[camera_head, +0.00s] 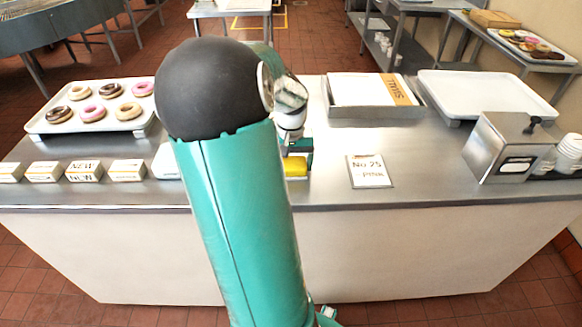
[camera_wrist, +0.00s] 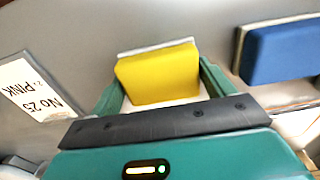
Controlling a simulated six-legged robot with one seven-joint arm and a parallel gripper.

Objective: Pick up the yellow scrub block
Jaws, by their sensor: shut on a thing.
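The yellow scrub block (camera_wrist: 158,75) sits between the two green fingers of my gripper (camera_wrist: 158,88) in the wrist view. The fingers are shut on it, one on each side. A pale layer shows along its far edge. In the head view, the yellow block (camera_head: 295,166) is partly hidden behind my arm, at the steel counter near its front edge. My gripper (camera_head: 298,155) is mostly hidden there too. I cannot tell whether the block touches the counter.
A blue block (camera_wrist: 282,48) lies right of my gripper in the wrist view. A "No 25 Pink" card (camera_head: 369,171) lies on the counter (camera_head: 420,165). A donut tray (camera_head: 60,128) stands left; a metal dispenser (camera_head: 500,148) stands right. The counter's middle right is mostly clear.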

